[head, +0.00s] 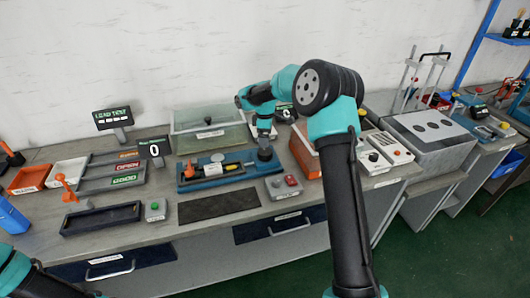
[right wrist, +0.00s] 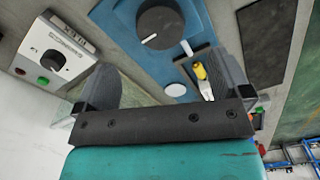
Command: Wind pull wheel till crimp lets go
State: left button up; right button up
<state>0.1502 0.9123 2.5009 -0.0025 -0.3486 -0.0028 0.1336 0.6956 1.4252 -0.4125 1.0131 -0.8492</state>
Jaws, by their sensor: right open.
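The blue pull tester (head: 183,184) stands on the bench, with an orange and a yellow-white part along its top. Its dark pull wheel (head: 266,154) is at the right end. In the right wrist view the wheel (right wrist: 160,24) is a round black knob with a white mark, on the blue base. My right gripper (right wrist: 178,78) is open, its fingers apart on the near side of the wheel, with nothing seen between them touching it. A yellow piece (right wrist: 200,71) and a white disc (right wrist: 175,90) lie beside the wheel. My left gripper is out of view; only part of my left arm shows.
A display reading 0 (head: 154,149) and a lead test display (head: 113,115) stand behind. A glass-lidded box (head: 207,117) is behind the tester. A button box (head: 284,186) and a dark mat (head: 220,204) are in front. Trays (head: 100,218) lie left.

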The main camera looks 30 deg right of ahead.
aim_at(265, 151)
notch_tip(265, 151, down, 9)
jog(key=shift+r, duration=0.15)
dwell(0.4)
jog(key=c, duration=0.9)
